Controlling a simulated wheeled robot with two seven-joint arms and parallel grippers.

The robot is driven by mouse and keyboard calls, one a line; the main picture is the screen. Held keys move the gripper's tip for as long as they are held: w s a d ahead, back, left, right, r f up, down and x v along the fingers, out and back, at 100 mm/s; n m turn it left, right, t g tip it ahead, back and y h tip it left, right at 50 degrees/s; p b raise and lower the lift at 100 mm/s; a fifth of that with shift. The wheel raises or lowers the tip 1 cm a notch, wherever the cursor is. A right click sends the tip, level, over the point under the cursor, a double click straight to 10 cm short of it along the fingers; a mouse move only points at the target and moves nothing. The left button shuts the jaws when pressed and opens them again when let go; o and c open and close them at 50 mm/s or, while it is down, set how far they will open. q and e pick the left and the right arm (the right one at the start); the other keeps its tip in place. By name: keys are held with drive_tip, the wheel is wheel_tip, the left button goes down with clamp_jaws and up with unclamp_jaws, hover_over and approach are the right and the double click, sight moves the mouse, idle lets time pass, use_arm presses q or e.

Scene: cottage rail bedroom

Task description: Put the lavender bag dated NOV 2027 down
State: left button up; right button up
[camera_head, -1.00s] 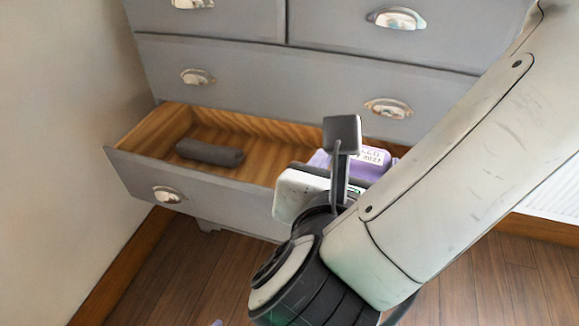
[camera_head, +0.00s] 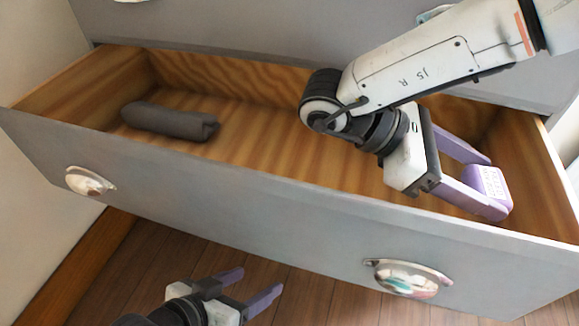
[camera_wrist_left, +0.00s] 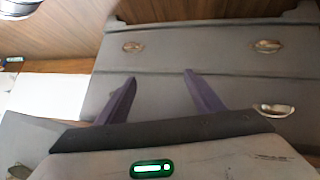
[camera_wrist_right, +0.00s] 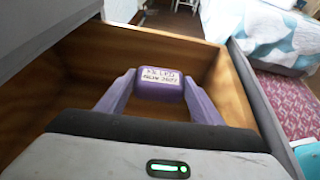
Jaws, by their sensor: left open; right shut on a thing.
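The lavender bag (camera_head: 489,184) is a small purple block with a pale label. In the right wrist view the bag (camera_wrist_right: 160,84) carries printing that reads like FILLED NOV 2027. My right gripper (camera_head: 493,187) is shut on it, one purple finger on each side, inside the right end of the open drawer (camera_head: 300,205). I cannot tell whether the bag touches the drawer floor. My left gripper (camera_head: 258,281) is open and empty, low in front of the drawer; its spread fingers also show in the left wrist view (camera_wrist_left: 160,77).
A dark grey roll (camera_head: 170,121) lies at the left of the drawer. The drawer floor between it and my right arm is bare. The drawer front and right side wall stand close to my right gripper. A bed (camera_wrist_right: 270,30) shows beyond in the right wrist view.

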drive_tip(key=shift+w+d+f+m+g, duration=0.15)
drive_tip(key=shift+f+m+g, duration=0.25)
drive_tip(key=shift+f, duration=0.35)
drive_tip(key=shift+b, duration=0.3)
wheel_tip(320, 180, down, 6)
drive_tip(key=shift+r+b, duration=0.1)
drive_tip(key=shift+b, duration=1.05)
wheel_tip(320, 180, down, 4)
drive_tip(key=shift+f+b, duration=0.2)
drive_tip(key=shift+b, duration=0.55)
drive_tip(key=shift+r, duration=0.1)
drive_tip(key=o, duration=0.9)
use_arm(q)
drive_tip(key=shift+w+d+r+t+h, duration=0.3)
drive_tip(key=shift+d+r+h, duration=0.1)
drive_tip(key=shift+d+r, duration=0.2)
drive_tip(key=shift+w+d+r+t+h, duration=0.25)
drive_tip(key=shift+d+r+h, duration=0.15)
drive_tip(key=shift+d+r, duration=0.15)
use_arm(e)
drive_tip(key=shift+o, duration=0.6)
